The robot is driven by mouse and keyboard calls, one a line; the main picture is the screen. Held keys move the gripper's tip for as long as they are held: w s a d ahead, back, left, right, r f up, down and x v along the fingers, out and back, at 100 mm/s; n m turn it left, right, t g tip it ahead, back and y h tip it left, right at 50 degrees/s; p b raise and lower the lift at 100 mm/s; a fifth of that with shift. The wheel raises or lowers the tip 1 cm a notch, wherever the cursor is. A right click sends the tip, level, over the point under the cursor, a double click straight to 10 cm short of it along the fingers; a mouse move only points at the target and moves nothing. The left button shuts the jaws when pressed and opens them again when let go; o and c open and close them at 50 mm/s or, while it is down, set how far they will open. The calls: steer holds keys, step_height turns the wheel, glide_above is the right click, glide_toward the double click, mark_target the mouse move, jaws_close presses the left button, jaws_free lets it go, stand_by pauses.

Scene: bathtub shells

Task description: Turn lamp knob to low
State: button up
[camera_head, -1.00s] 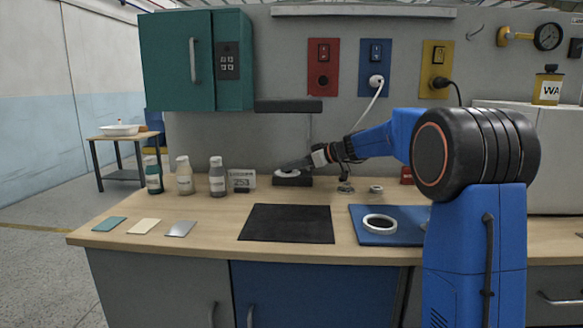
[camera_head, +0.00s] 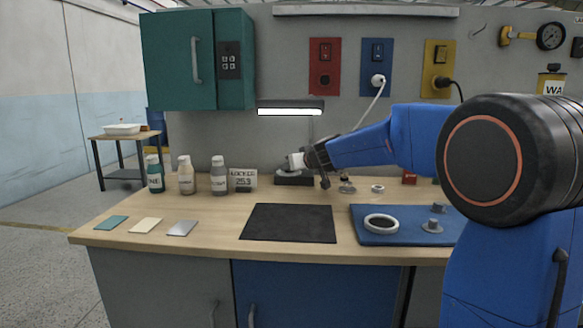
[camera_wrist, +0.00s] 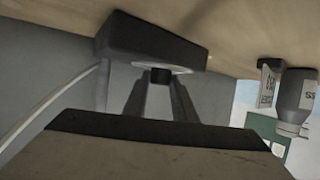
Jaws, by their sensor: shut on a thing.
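The lamp has a dark base (camera_head: 294,179) at the back of the bench and a long lamp head (camera_head: 290,105) above it, with its underside glowing white. My gripper (camera_head: 293,164) is at the top of the lamp base. In the wrist view the base (camera_wrist: 150,40) appears upside down with a pale disc on it. A small dark knob (camera_wrist: 160,76) stands at the disc, between the fingertips of my gripper (camera_wrist: 160,90), which is shut on it. The knob's pointer and any setting marks cannot be made out.
Several bottles (camera_head: 187,177) and a small display (camera_head: 243,180) stand left of the lamp. A black mat (camera_head: 288,222) lies in front. A blue mat (camera_head: 405,238) with a white ring (camera_head: 381,223) is at right. A white cord (camera_head: 371,105) hangs behind my arm.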

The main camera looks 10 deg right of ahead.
steer(key=shift+m+h, duration=0.5)
steer(key=shift+h, duration=0.1)
stand_by(0.4)
steer(key=o, duration=1)
steer(key=shift+o, duration=0.2)
steer(key=shift+s, duration=0.1)
steer(key=v, duration=1.7)
steer(key=shift+s, duration=0.15)
